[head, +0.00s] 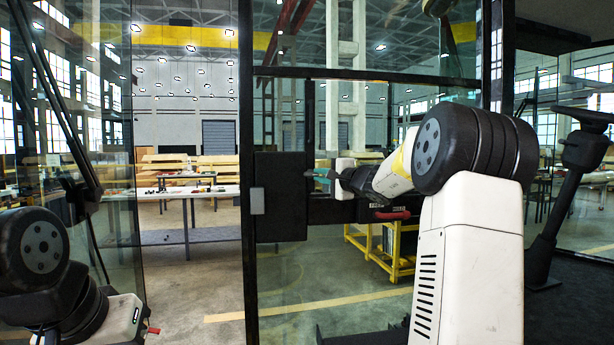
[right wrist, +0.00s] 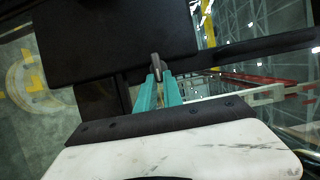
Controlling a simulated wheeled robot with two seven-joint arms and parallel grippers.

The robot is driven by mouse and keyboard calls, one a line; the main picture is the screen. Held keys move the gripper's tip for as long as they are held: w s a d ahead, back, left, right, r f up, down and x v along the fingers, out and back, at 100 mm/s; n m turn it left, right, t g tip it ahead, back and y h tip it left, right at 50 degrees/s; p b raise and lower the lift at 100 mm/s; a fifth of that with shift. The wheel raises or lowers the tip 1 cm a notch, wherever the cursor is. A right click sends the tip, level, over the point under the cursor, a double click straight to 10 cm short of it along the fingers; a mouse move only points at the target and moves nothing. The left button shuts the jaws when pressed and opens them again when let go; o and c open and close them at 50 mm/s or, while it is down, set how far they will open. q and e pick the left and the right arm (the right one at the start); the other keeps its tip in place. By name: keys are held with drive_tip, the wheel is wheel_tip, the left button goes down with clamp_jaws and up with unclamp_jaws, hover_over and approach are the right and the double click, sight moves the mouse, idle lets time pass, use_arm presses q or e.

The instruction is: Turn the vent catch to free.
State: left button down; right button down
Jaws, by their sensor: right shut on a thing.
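The vent catch (right wrist: 156,66) is a small grey lever beside the edge of a black panel in the right wrist view. My right gripper (right wrist: 157,82) has two teal fingers shut on it, one on each side. In the head view my right gripper (head: 313,173) reaches in from the right to the right edge of the black panel (head: 280,215). The catch is too small and covered there to make out its angle. Part of my left arm shows at the lower left, but its gripper is out of view.
Dark frame posts and glass panes surround the panel. A red handle (head: 391,214) sits on a dark bar right of the panel, below my right gripper. A black steering column (head: 562,190) stands at the far right.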

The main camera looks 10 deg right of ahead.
drive_tip(key=shift+f, duration=0.1)
idle(0.3)
drive_tip(key=c, duration=1.5)
unclamp_jaws()
drive_tip(key=v, duration=0.7)
drive_tip(key=shift+s+d, duration=0.15)
drive_tip(key=shift+s, duration=0.25)
